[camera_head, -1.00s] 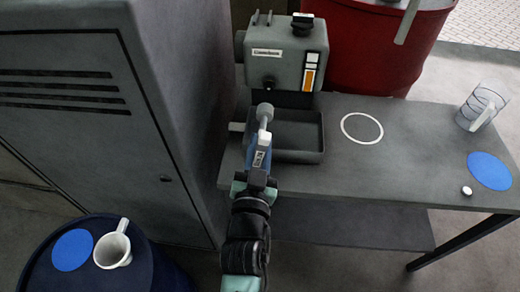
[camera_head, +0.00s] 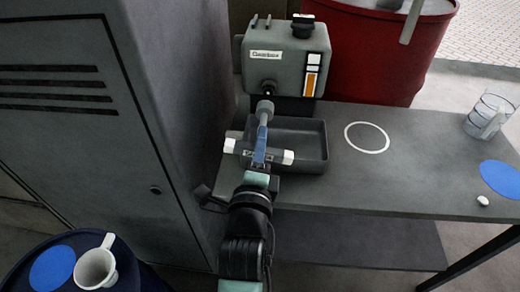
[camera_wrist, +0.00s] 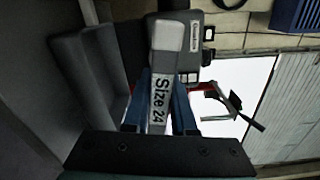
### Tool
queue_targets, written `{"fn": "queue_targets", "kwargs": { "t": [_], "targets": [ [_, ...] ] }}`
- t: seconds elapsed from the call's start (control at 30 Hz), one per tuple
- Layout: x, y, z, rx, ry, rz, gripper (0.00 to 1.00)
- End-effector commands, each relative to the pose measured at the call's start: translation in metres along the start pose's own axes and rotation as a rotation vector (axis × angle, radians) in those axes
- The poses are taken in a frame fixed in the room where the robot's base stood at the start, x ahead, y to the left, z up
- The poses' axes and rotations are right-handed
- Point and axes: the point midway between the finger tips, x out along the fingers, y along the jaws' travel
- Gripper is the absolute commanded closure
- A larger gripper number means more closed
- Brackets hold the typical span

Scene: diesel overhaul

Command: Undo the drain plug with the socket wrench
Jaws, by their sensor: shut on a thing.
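The grey socket wrench has a round socket end (camera_head: 265,107) and a cross handle with white ends (camera_head: 281,157). My gripper (camera_head: 262,158), with blue fingers, is shut on this handle above the front of the tray. In the wrist view the handle, labelled "Size 24" (camera_wrist: 160,100), lies between the blue fingers (camera_wrist: 182,112). The dark drain plug (camera_head: 268,89) is low on the front of the grey tank (camera_head: 284,66). The socket points at the plug and is just in front of it. I cannot tell whether they touch.
A grey tray (camera_head: 312,150) sits under the tank on the bench (camera_head: 410,175). A white ring marking, a clear jug (camera_head: 488,115), a blue disc and a small white object are to the right.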

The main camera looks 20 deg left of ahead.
Motion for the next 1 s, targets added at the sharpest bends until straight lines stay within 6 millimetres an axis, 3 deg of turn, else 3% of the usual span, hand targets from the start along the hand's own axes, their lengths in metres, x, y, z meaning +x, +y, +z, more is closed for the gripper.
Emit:
{"fn": "queue_targets", "kwargs": {
  "t": [0.63, 0.8, 1.0],
  "targets": [
    [0.014, -0.001, 0.000, 0.866, -0.004, -0.006, 1.00],
    [0.036, -0.001, 0.000, 0.873, -0.004, -0.007, 1.00],
    [0.045, -0.002, 0.000, 0.872, -0.003, -0.005, 1.00]
  ]
}}
